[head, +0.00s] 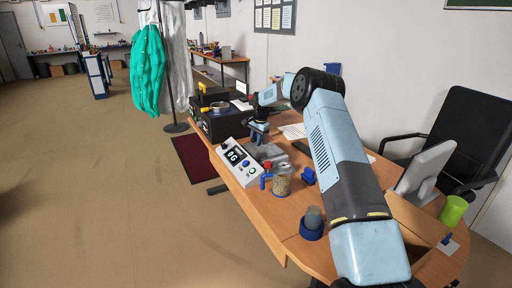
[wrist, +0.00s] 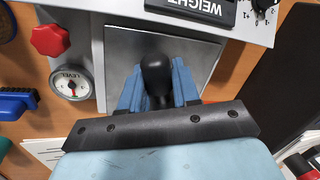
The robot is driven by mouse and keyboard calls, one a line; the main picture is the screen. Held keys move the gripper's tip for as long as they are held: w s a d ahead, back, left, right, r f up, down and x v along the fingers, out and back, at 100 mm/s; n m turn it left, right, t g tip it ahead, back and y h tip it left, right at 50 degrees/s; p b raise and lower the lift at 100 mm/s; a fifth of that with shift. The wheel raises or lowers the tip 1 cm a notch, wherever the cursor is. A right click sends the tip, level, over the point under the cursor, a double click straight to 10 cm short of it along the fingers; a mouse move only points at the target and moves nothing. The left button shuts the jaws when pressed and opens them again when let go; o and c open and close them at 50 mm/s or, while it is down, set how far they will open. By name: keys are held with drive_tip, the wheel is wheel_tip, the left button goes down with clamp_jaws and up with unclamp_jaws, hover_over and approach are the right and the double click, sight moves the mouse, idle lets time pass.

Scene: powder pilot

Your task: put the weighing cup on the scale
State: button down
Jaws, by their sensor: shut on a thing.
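The scale (head: 240,165) stands near the table's left edge, its lit display facing the front. Its grey square plate (wrist: 122,45) fills the middle of the wrist view. My gripper (head: 259,132) is over the plate, pointing down. In the wrist view, its two blue fingers (wrist: 158,88) are shut on a black, round-ended piece (wrist: 155,68), which looks like a handle. The weighing cup's body cannot be made out; it may be hidden below the gripper. Whether the held thing touches the plate cannot be told.
A powder jar (head: 282,184) and a blue-and-red item (head: 266,178) stand right of the scale. A blue holder with a grey cup-like piece (head: 313,217) is nearer. A black box (head: 222,124) stands behind. A monitor (head: 425,170) and green cup (head: 453,209) are at right.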

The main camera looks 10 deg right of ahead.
sight(255, 151)
drive_tip(key=shift+w+f, duration=0.35)
drive_tip(key=shift+f, duration=1.6)
drive_tip(key=c, duration=0.8)
unclamp_jaws()
